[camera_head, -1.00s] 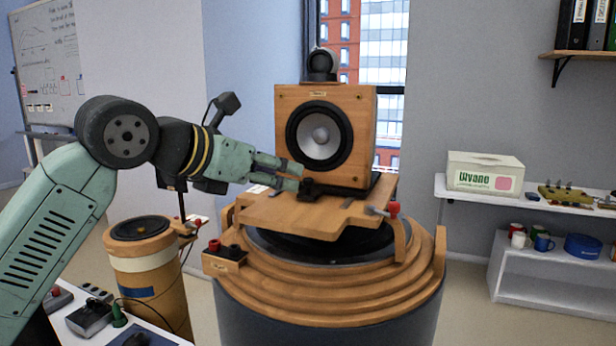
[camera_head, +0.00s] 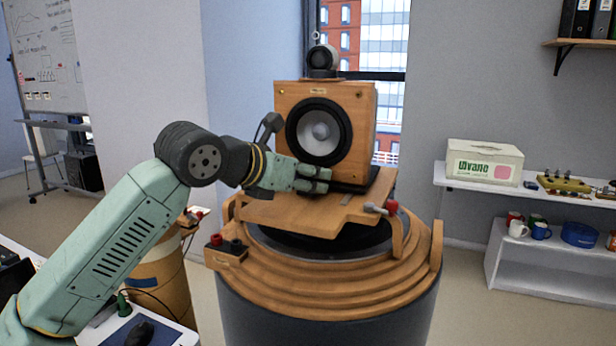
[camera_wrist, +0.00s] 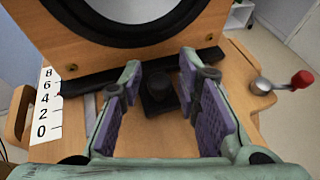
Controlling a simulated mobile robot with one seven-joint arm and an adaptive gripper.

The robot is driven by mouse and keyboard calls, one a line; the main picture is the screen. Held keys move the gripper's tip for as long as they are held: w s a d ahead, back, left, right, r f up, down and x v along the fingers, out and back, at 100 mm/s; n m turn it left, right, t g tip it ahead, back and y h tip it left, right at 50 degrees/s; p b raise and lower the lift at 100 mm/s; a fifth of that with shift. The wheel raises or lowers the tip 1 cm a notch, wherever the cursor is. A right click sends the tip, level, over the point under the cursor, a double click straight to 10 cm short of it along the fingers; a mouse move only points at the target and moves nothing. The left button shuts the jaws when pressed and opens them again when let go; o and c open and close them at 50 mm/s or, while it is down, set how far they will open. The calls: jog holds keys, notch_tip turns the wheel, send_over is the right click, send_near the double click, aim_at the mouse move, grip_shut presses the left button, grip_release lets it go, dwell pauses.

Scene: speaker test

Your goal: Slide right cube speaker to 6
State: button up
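The cube speaker (camera_head: 358,105) is a wooden box with a black-ringed grey cone. It sits upright on a black base on a wooden platform (camera_head: 290,214). Its lower front shows in the wrist view (camera_wrist: 62,45). A white scale (camera_wrist: 50,105) marked 0 to 8 lies left of it there. The black base's left end (camera_wrist: 72,88) is beside the scale around 4 to 6; the exact reading is unclear. A black knob (camera_wrist: 160,95) stands in front of the base. My gripper (camera_wrist: 162,105) is open, with one finger on each side of the knob and gaps between.
A red-tipped lever (camera_head: 388,207) sticks out at the platform's right. A small box with red and black knobs (camera_head: 226,252) is at the ring's front left. A round black tweeter (camera_head: 322,62) tops the speaker. Shelves with a white box (camera_head: 484,162) stand to the right.

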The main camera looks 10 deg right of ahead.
jog(key=c, duration=0.4)
grip_shut()
jog(key=shift+a, duration=0.1)
